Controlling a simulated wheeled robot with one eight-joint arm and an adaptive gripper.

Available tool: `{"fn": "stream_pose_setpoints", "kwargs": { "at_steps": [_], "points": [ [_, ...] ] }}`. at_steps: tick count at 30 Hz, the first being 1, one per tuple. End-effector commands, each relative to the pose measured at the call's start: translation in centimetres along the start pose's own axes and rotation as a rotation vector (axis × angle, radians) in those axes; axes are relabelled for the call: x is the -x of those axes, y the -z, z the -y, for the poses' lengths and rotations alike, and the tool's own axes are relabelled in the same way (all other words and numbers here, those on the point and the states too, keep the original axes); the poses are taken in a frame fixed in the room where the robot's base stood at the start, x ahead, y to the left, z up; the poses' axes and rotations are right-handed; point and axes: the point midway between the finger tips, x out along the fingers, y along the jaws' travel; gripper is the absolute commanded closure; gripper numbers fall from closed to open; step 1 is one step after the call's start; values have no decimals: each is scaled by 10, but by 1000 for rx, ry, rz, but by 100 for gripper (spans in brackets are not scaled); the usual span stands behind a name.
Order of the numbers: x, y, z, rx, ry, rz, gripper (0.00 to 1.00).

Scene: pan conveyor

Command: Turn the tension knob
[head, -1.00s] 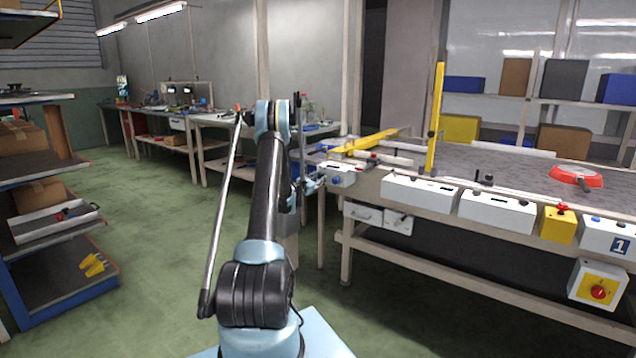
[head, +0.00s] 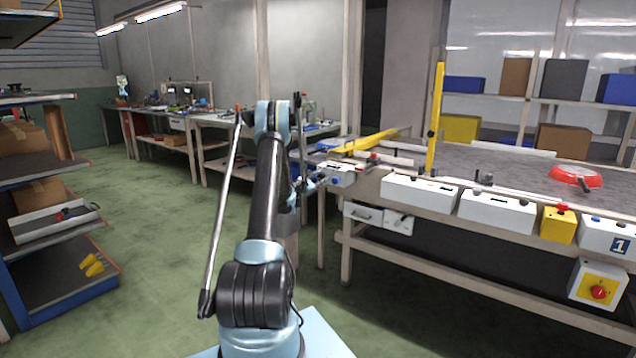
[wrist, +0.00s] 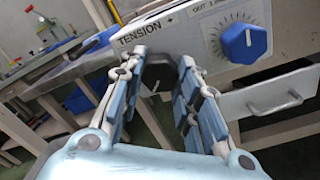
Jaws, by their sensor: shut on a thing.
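The tension knob (wrist: 157,74) is dark and sits below the printed word "TENSION +" on a white control panel (wrist: 200,32) in the wrist view. My gripper (wrist: 162,62) has its blue-padded fingers on either side of the knob and is shut on it. The fingers hide part of the knob, and its pointer mark cannot be read clearly. In the head view my gripper (head: 314,184) is at the panel (head: 343,168) on the conveyor's left end; the tension knob cannot be made out there.
A blue knob (wrist: 243,43) with a dial scale is right of the tension knob. A drawer with a handle (wrist: 275,103) lies below. The conveyor (head: 490,162) carries a red pan (head: 598,181) at right. A yellow post (head: 435,115) rises nearby.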

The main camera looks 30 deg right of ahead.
Motion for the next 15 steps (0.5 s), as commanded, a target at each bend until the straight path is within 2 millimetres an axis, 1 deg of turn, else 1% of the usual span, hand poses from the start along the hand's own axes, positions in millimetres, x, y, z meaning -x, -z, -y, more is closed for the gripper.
{"fn": "stream_pose_setpoints", "kwargs": {
  "at_steps": [1, 2, 3, 4, 15],
  "points": [
    [0, 1, 0, 0, -1, -1, 94],
    [0, 1, 0, 0, -1, -1, 65],
    [0, 1, 0, 0, -1, -1, 56],
    [0, 1, 0, 0, -1, -1, 50],
    [2, 0, 0, 1, 0, 0, 49]
  ]
}}
